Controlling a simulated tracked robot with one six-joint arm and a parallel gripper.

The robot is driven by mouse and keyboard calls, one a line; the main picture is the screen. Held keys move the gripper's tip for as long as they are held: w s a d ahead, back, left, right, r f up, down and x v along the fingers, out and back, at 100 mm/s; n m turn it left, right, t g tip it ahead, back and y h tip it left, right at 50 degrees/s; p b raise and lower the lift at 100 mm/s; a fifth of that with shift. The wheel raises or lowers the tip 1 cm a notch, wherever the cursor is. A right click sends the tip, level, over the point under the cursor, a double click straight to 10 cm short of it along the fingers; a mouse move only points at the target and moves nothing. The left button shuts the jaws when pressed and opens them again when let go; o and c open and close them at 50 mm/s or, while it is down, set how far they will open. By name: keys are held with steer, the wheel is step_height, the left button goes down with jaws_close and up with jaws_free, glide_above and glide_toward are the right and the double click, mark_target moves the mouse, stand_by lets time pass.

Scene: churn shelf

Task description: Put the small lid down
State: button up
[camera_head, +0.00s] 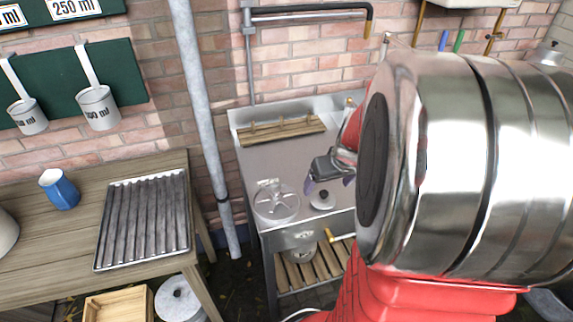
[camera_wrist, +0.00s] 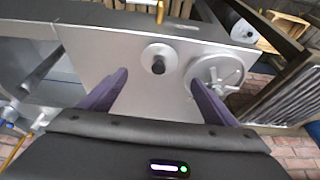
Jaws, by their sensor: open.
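The small lid (camera_head: 322,200) is a pale round disc with a dark knob. It lies on the grey metal top of the bench (camera_head: 270,160), near its front edge. In the wrist view the lid (camera_wrist: 159,57) sits just beyond and between my fingertips, with the knob (camera_wrist: 158,68) pointing up towards the camera. My gripper (camera_head: 330,185) is open and empty, its purple fingers above the lid. In the wrist view the fingers (camera_wrist: 160,82) stand wide apart. I cannot tell the exact height gap. My arm hides the right part of the bench.
A larger round lid with a spoked handle (camera_head: 276,204) lies just left of the small lid. A wooden rack (camera_head: 282,130) lies at the back of the bench. A wooden table with a ribbed metal tray (camera_head: 145,220) and a blue jug (camera_head: 59,190) stands left. A grey pipe (camera_head: 200,100) rises between.

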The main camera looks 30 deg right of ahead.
mark_target(324, 192)
steer(key=shift+x, duration=0.9)
steer(key=shift+x, duration=2.6)
steer(key=shift+s+d, duration=0.1)
steer(key=shift+d, duration=0.05)
steer(key=shift+c, duration=0.3)
steer(key=c, duration=1.2)
steer(key=shift+o, duration=0.2)
steer(key=shift+r, duration=0.1)
step_height(324, 192, up, 10)
steer(key=shift+f, duration=0.15)
